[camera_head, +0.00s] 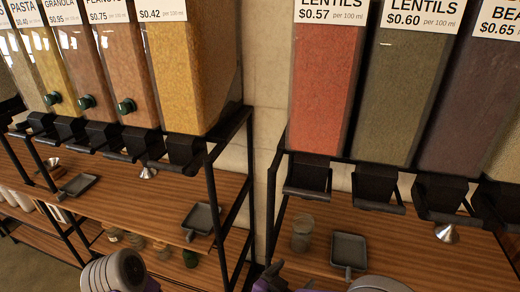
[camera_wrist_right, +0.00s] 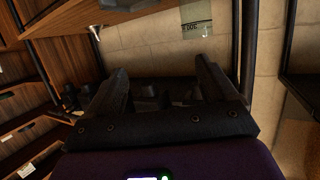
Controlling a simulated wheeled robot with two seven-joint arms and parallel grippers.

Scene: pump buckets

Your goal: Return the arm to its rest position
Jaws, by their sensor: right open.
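My right gripper shows in the right wrist view (camera_wrist_right: 164,68) with its two dark fingers spread apart and nothing held between them. In the head view only a small purple and dark part of it (camera_head: 272,276) shows at the bottom edge, low in front of the gap between the two shelf units. A grey rounded part of my right arm (camera_head: 380,284) is at the bottom edge to the right of it. On the left, a grey rounded part of my left arm (camera_head: 118,272) shows, with a little purple beside it. The left gripper itself is out of the picture.
Two dispenser racks with dark metal frames stand ahead, separated by a gap showing pale wall (camera_head: 262,110). The wooden shelves hold a glass jar (camera_head: 302,234), black scoops (camera_head: 348,251) (camera_head: 201,218) and a metal funnel (camera_head: 447,233). A dark post (camera_wrist_right: 248,50) rises right of my right fingers.

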